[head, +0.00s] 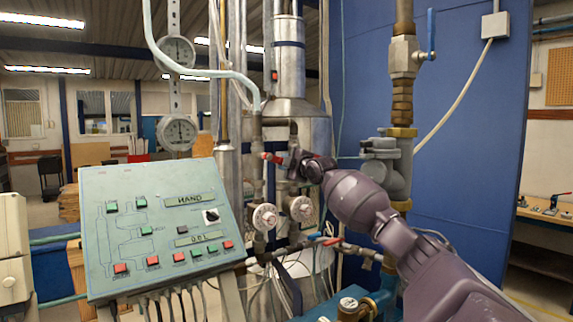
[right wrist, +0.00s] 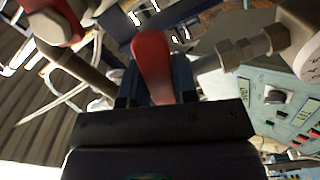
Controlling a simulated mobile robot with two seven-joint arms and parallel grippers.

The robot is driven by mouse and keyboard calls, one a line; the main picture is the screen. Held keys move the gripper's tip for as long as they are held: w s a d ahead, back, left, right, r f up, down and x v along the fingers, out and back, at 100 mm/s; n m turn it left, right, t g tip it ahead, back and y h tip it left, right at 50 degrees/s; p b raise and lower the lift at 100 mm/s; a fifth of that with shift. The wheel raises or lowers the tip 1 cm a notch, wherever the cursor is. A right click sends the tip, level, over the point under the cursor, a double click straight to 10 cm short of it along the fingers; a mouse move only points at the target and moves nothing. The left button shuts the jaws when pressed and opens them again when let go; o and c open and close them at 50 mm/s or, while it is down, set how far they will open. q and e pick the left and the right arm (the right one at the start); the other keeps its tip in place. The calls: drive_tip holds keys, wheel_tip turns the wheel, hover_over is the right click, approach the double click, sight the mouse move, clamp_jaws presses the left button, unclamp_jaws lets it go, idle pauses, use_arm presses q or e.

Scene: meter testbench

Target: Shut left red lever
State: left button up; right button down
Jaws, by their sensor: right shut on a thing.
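A red lever (head: 268,156) sits on the pipework left of my right gripper (head: 284,160) in the head view. In the right wrist view the red lever (right wrist: 153,62) stands between the two dark fingers of my right gripper (right wrist: 156,88), which is shut on it. Its tip sticks out beyond the fingers. The lever's pivot is hard to make out, as the gripper covers part of it. Another red lever (head: 333,241) is lower and to the right in the head view. My left gripper is not in view.
A sloping control panel (head: 150,235) with buttons stands at the left. Round white valve knobs (head: 265,216) are just below the gripper. A vertical pipe with a blue lever (head: 431,35) rises at the right, near my arm. A blue wall (head: 470,120) is behind.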

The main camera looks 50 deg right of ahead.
idle(0.3)
drive_tip(key=c, duration=0.9)
unclamp_jaws()
drive_tip(key=b+v, duration=0.2)
drive_tip(key=v, duration=0.8)
drive_tip(key=shift+s+a+b, duration=0.2)
drive_tip(key=shift+s+b, duration=0.15)
